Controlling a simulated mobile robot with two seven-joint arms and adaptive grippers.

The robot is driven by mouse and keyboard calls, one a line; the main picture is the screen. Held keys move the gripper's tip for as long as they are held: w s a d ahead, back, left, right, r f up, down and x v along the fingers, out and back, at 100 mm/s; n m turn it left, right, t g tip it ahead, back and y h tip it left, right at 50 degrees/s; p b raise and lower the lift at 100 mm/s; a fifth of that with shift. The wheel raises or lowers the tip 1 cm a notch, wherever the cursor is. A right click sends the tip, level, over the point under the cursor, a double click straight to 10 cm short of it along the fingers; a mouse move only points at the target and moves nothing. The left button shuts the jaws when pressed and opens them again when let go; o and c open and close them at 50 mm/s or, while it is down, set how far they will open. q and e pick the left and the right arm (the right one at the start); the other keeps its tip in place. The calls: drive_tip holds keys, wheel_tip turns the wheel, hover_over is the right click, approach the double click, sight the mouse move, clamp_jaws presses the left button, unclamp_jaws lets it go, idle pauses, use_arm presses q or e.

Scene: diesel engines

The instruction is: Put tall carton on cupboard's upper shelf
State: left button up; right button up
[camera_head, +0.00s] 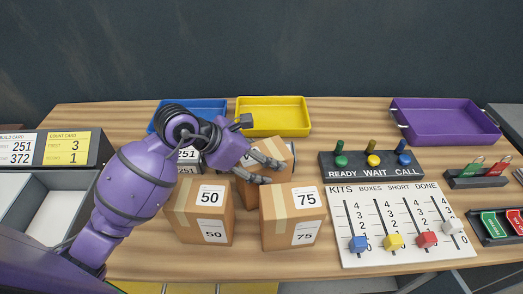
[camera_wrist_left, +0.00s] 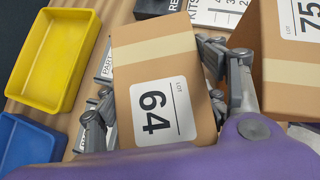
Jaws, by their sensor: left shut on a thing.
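Three brown cartons stand close together on the wooden table. The rear carton (camera_head: 248,194) is marked 64 in the left wrist view (camera_wrist_left: 150,65). My left gripper (camera_head: 270,167) is shut on it, with a finger on each of two opposite sides in the left wrist view (camera_wrist_left: 165,100). Its base is hidden in the head view, so I cannot tell whether it is lifted. The carton marked 50 (camera_head: 205,212) stands front left, and the carton marked 75 (camera_head: 292,217) front right. Which one is called tall is unclear. No cupboard shows. My right gripper is not in view.
A yellow tray (camera_head: 273,103), a blue tray (camera_head: 190,104) and a purple tray (camera_head: 445,102) line the table's back. A slider board (camera_head: 390,250) and a READY WAIT CALL block (camera_head: 371,171) lie right of the cartons. The 75 carton is very near my gripper.

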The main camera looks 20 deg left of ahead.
use_arm(q)
drive_tip(key=shift+r, duration=0.1)
drive_tip(key=o, duration=2.1)
drive_tip(key=shift+f, duration=0.2)
